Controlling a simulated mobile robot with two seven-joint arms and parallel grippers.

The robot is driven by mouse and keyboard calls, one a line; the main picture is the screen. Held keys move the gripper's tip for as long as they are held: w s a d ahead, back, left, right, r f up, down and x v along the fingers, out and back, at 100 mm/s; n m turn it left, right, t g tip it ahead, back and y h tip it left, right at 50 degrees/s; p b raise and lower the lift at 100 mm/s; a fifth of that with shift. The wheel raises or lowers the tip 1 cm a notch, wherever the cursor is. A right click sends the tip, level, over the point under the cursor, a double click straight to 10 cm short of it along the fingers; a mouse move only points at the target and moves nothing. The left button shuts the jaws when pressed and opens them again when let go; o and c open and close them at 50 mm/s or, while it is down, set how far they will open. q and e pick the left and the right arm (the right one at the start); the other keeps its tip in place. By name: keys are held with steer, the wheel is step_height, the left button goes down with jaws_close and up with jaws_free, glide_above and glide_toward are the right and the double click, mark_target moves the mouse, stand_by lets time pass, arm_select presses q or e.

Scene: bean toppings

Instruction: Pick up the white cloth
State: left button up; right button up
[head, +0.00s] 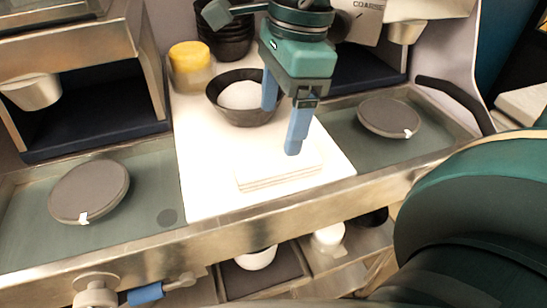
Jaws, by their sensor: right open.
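The white cloth (265,180) looks like a flat, folded white stack. It lies near the front of the white board (205,190). My right gripper (281,131) points down above the board with its two blue fingers apart and nothing between them. One fingertip is over or just behind the cloth's back edge; I cannot tell whether it touches. My left gripper is out of view.
A black bowl with white contents (232,118) stands just behind the fingers, near a yellow-lidded container (190,65) and stacked black bowls (225,40). Round grey discs (88,192) (389,117) lie on either side. A metal counter edge (230,228) runs in front.

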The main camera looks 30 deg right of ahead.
mark_target(277, 156)
steer(key=f, duration=0.2)
steer(key=shift+w+a+f, duration=0.1)
steer(key=shift+a+f, duration=0.1)
steer(key=shift+f, duration=0.2)
step_height(277, 156, down, 4)
steer(key=shift+d+f, duration=0.15)
steer(key=shift+f, duration=0.45)
steer(key=c, duration=1.1)
